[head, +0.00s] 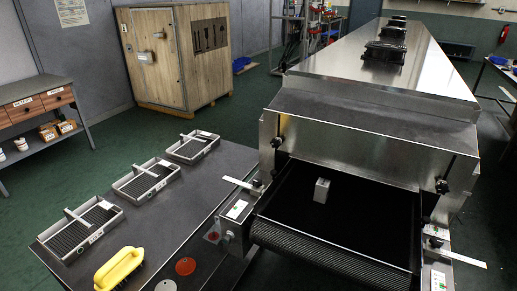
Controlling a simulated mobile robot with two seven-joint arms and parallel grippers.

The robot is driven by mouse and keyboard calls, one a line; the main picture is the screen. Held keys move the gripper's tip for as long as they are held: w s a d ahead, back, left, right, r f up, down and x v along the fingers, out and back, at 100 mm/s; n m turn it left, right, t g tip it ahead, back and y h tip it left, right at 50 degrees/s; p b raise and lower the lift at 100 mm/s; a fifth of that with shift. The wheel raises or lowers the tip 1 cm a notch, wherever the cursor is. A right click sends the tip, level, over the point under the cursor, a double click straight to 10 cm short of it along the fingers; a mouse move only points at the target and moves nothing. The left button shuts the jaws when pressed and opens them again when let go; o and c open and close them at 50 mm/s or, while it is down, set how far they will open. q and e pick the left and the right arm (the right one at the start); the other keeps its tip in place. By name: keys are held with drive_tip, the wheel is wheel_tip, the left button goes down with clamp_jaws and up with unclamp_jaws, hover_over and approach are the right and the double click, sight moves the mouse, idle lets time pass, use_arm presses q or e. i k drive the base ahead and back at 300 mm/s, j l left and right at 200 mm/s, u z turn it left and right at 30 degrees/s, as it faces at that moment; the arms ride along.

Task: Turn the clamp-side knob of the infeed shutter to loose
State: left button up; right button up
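The infeed shutter (365,145) is the steel front plate over the dark mouth of the tunnel dryer. A black knob (277,141) sits at its left end and another black knob (442,186) at its right end. Which of the two is the clamp-side knob, and whether either is tight or loose, I cannot tell. Below the shutter a small metal block (321,190) stands on the black conveyor belt (365,222). Neither of my grippers shows in the head view.
White scales stick out beside the belt at left (240,182) and right (460,257). A dark table (165,215) at left holds three slotted trays and a yellow-handled brush (118,269). A wooden cabinet (175,60) stands behind. Green floor (235,105) is clear between cabinet and dryer.

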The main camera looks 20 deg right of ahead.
sight(442, 186)
drive_tip(key=z, duration=1.45)
